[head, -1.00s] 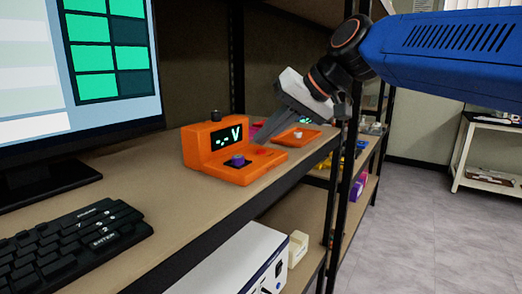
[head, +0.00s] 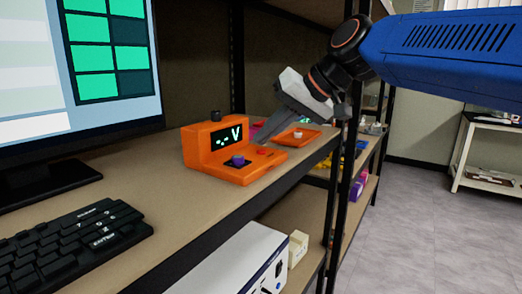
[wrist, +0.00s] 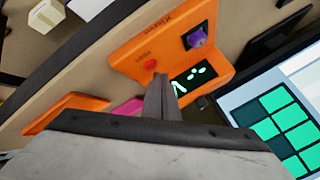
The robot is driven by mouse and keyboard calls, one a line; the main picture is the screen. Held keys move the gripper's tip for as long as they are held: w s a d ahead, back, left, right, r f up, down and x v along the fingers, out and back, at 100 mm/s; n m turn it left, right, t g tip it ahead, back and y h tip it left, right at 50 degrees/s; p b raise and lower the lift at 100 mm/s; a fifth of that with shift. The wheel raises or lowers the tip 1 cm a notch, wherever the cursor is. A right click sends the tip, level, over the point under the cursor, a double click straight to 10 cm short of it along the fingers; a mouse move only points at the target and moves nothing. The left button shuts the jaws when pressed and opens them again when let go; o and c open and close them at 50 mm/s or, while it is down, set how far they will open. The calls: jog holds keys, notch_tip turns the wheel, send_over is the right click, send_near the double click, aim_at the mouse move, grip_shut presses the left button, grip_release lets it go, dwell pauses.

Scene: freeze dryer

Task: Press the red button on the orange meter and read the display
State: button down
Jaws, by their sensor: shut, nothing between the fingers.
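The orange meter (head: 208,160) stands on the shelf in the head view, its dark display (head: 226,138) lit with a green V and small green marks; no number is readable. The red button (head: 263,151) is on its low front part, right of a purple piece (head: 238,160) in a dark socket. In the wrist view the red button (wrist: 151,65) is uncovered, just beside my fingertips. My gripper (head: 257,142) is shut and empty, its fingers slanting down close to the button. The fingers hide part of the display (wrist: 193,77) in the wrist view. Contact cannot be told.
A monitor (head: 80,60) and black keyboard (head: 65,242) stand to the left on the shelf. A dark upright post (head: 345,180) is right of the meter. An orange tray (head: 312,136) with a small white item lies behind my gripper. A white box (head: 235,262) is below.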

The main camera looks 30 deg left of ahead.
aim_at(267, 154)
jog(key=shift+f, duration=0.15)
jog(key=shift+f, duration=0.4)
dwell(0.7)
jog(key=shift+r, duration=0.55)
notch_tip(267, 154, up, 6)
dwell(0.9)
dwell(0.7)
